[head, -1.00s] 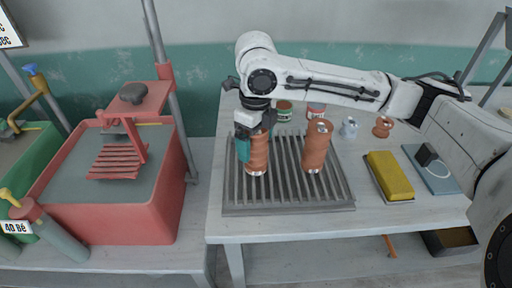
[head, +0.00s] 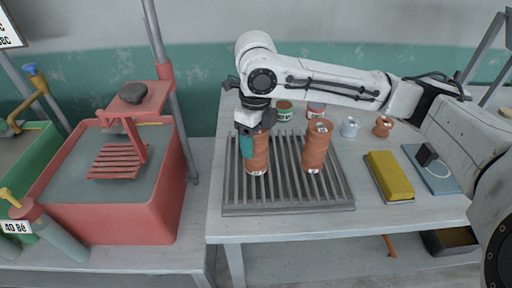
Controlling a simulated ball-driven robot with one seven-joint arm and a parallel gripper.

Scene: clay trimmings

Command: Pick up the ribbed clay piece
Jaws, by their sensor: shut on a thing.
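An orange-brown clay cylinder with faint bands around it, the ribbed clay piece (head: 259,156), stands upright at the left of the grey slatted rack. My gripper (head: 247,146) comes down on it from above, with a teal finger against its left side, and is shut on it. The gripper hides the top of the piece. Its pale lower end is at the slats, and I cannot tell a gap there. A second clay cylinder (head: 316,148) of similar colour stands upright to its right, apart from my gripper.
The rack (head: 288,209) lies on a pale table. Behind it are small tins (head: 284,111), a metal cup (head: 349,127) and a small copper-coloured part (head: 383,126). A yellow block (head: 390,176) lies right. A red tub (head: 110,216) stands left.

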